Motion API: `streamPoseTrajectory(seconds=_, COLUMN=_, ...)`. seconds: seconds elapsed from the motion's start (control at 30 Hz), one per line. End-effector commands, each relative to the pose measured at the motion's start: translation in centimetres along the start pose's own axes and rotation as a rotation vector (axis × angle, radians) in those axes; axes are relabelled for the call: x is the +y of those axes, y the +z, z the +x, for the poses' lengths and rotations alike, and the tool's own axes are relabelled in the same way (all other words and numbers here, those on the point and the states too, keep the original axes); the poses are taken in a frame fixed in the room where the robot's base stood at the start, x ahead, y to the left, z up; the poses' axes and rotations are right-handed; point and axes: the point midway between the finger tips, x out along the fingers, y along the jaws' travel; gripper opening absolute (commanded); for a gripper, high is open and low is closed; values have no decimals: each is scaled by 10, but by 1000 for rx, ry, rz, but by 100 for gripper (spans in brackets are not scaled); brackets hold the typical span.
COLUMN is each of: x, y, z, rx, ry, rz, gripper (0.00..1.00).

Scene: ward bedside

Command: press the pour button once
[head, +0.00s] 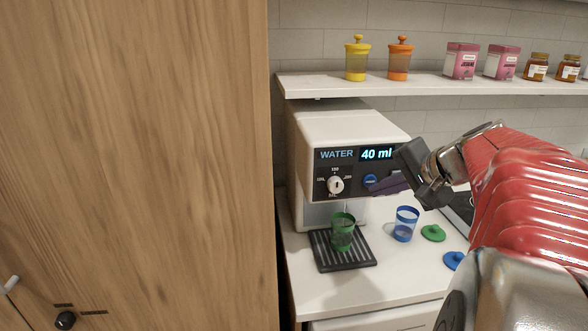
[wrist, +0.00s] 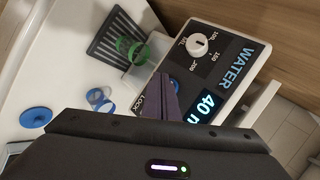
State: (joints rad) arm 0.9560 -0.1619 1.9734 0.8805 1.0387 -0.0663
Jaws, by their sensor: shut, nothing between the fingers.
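The white water dispenser (head: 345,125) has a dark front panel with a display (head: 377,154) reading 40 ml and a white dial (head: 335,185). A round blue button (head: 370,179) sits on the panel below the display. In the wrist view the button (wrist: 175,84) is partly hidden behind my fingers. My gripper (head: 374,188) is shut and empty, its dark purple fingers in front of the panel at the button's lower right. They also show in the wrist view (wrist: 160,80). I cannot tell whether they touch the button. A green cup (head: 342,234) stands on the drip tray (head: 345,265) under the outlet.
A blue-banded cup (head: 405,224), a green lid (head: 433,233) and a blue lid (head: 454,260) are on the counter right of the tray. A shelf (head: 430,84) with jars and boxes runs above. A wooden cabinet (head: 135,160) fills the left.

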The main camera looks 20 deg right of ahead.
Motion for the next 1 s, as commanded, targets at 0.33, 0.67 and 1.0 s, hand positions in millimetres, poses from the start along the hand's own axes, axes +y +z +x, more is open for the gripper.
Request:
streamPoseTrajectory(seconds=0.33, x=12, y=12, z=-17, rx=2, ry=0, rz=1, gripper=0)
streamPoseTrajectory(seconds=0.67, x=23, y=23, z=-32, rx=2, ry=0, rz=1, gripper=0)
streamPoseTrajectory(seconds=1.0, x=24, y=24, z=-34, rx=0, ry=0, rz=1, gripper=0)
